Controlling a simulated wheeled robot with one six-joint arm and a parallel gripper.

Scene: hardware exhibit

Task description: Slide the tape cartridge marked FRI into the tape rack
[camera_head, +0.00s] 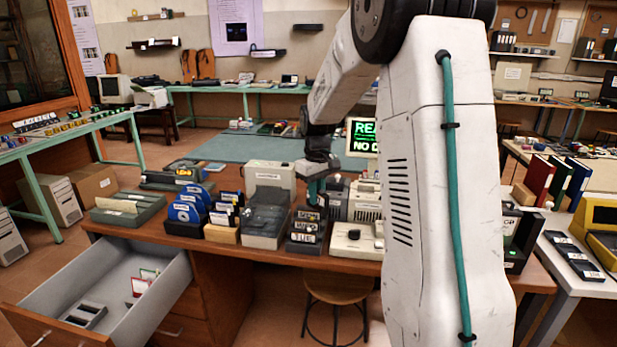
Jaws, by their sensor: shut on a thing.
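The dark tape rack (301,248) stands near the front edge of the wooden desk, with black, white-labelled cartridges in it. The lowest label looks like TUE; the others are too small to read surely. My gripper (316,188) is just above and behind the rack, pointing down. It is shut on a small dark thing, which looks like a tape cartridge, mostly hidden by the fingers and the rack. I cannot read FRI on it. More black cartridges (577,257) with white labels lie on the white table at the right.
A beige device and a green-text monitor (361,136) are behind. An open drawer (112,290) juts out at lower left. My arm hides the desk's right part.

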